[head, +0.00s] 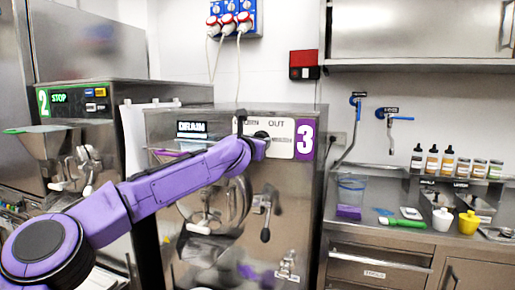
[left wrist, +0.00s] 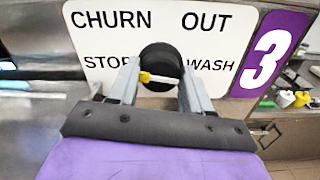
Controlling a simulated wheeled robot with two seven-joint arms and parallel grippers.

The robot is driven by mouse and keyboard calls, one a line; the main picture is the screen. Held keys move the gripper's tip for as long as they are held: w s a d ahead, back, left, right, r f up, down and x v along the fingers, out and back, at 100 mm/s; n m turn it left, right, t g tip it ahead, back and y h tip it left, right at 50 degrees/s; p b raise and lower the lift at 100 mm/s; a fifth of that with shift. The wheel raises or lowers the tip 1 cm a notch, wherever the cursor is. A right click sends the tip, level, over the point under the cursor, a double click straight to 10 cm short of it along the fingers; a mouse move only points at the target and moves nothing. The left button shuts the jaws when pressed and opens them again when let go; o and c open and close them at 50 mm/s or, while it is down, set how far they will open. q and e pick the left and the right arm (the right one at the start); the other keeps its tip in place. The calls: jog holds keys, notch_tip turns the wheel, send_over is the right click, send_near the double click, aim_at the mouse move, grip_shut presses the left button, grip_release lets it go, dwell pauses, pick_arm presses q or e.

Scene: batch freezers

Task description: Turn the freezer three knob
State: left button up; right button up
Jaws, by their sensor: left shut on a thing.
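Freezer three (head: 307,185) is a steel machine with a purple "3" label at its upper right. Its black round knob (left wrist: 158,62) sits in the middle of a white plate (left wrist: 95,45) marked CHURN, OUT, STOP and WASH. A pale pointer with a yellow end lies about level across the knob, the yellow end to the left. My left gripper (left wrist: 160,82) has its two grey fingers either side of the knob and is shut on it. In the head view my purple left arm reaches to the plate, and my left gripper (head: 262,140) partly hides the knob. My right gripper is not in view.
Freezer two (head: 85,97) stands to the left with a steel hopper (head: 45,145). Below the knob, freezer three has a dark lever (head: 265,234) and a small tap (head: 287,266). A counter with bottles (head: 432,160) and a yellow cup (head: 468,222) is at the right.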

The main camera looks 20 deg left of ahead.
pick_arm(q)
jog(key=shift+a+r+n+b, duration=0.15)
jog(key=shift+n+b, duration=0.3)
jog(key=shift+n, duration=0.45)
jog(key=shift+r, duration=0.1)
jog(key=o, duration=1.1)
jog(key=shift+c, duration=0.2)
jog(key=shift+w, duration=0.1)
jog(key=shift+f, duration=0.2)
jog(key=s+b, duration=0.5)
jog(key=s, duration=0.5)
jog(key=shift+s, duration=0.25)
